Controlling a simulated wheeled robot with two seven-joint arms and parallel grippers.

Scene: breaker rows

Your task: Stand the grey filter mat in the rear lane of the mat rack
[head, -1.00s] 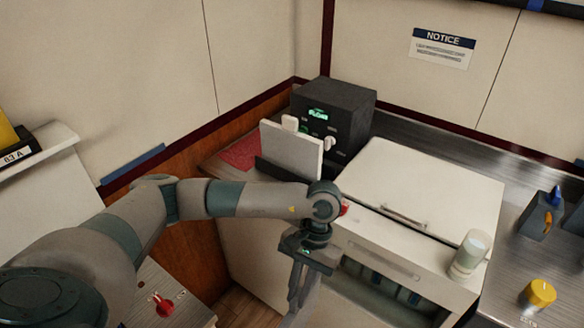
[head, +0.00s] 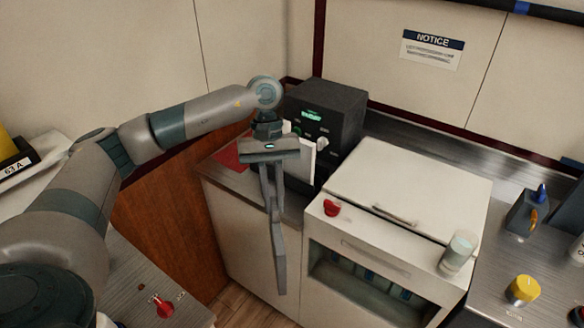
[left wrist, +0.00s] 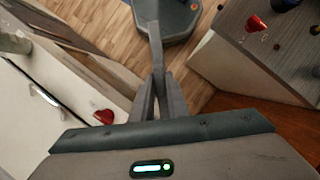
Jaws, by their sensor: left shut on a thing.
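My left gripper (head: 272,205) points down in front of the counter with the dark box and is shut on a thin grey mat (head: 279,260). The mat hangs below the fingers, nearly edge-on in the head view. In the left wrist view the mat (left wrist: 156,50) shows as a narrow grey strip between the fingers (left wrist: 158,105). Behind the gripper, a pale upright panel (head: 308,162) stands in the dark mat rack (head: 297,186). The gripper hides most of the rack, so I cannot make out its lanes. My right gripper is not in view.
A dark box with a green display (head: 325,120) stands close behind the rack. A red mat (head: 230,157) lies at left on the counter. A white cabinet with a lid (head: 410,190) and red knob (head: 331,208) stands at right. Floor shows below the held mat.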

